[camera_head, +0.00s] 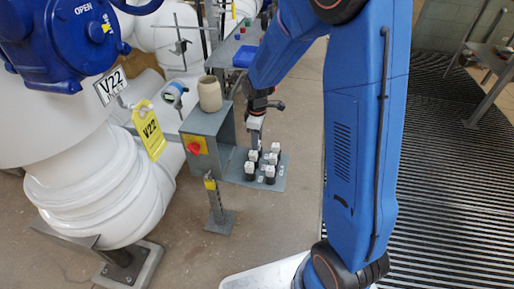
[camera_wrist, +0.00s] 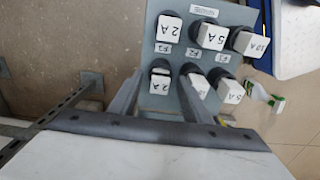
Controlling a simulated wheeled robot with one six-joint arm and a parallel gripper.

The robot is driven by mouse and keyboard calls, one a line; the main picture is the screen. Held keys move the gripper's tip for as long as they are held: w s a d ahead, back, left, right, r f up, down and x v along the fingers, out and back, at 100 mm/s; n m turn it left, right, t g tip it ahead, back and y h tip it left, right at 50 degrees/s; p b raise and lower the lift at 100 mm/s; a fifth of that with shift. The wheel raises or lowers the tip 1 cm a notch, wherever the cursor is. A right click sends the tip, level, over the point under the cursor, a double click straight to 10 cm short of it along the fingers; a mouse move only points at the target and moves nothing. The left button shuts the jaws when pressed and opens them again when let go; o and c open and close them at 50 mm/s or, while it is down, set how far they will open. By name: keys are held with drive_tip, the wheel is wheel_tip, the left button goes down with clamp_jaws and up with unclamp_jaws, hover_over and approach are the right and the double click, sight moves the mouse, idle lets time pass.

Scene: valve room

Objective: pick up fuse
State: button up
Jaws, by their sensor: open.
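Several fuses with white caps and black bases stand in two rows on a grey fuse plate (camera_head: 237,166). In the wrist view the far row has a 2A fuse (camera_wrist: 169,30), a 5A fuse (camera_wrist: 212,37) and a 10A fuse (camera_wrist: 250,44). In the near row, another 2A fuse (camera_wrist: 160,82) shows between the finger lines of my gripper (camera_wrist: 160,88). The fuse to its right (camera_wrist: 197,84) is partly hidden by the right finger. A third near-row fuse (camera_wrist: 229,90) is farther right. In the head view my gripper (camera_head: 255,146) points down at the plate. It is open and empty.
A grey box with a red knob (camera_head: 193,149) stands left of the plate, with a beige cup (camera_head: 209,94) on top. A yellow-tagged post (camera_head: 214,202) stands in front. White pipes (camera_head: 105,200) fill the left. A dark floor grating (camera_head: 440,170) lies right.

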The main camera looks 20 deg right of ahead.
drive_tip(key=shift+f, duration=0.4)
clamp_jaws()
drive_tip(key=shift+r, duration=0.15)
wheel_tip(320, 180, up, 10)
drive_tip(key=shift+f, duration=0.1)
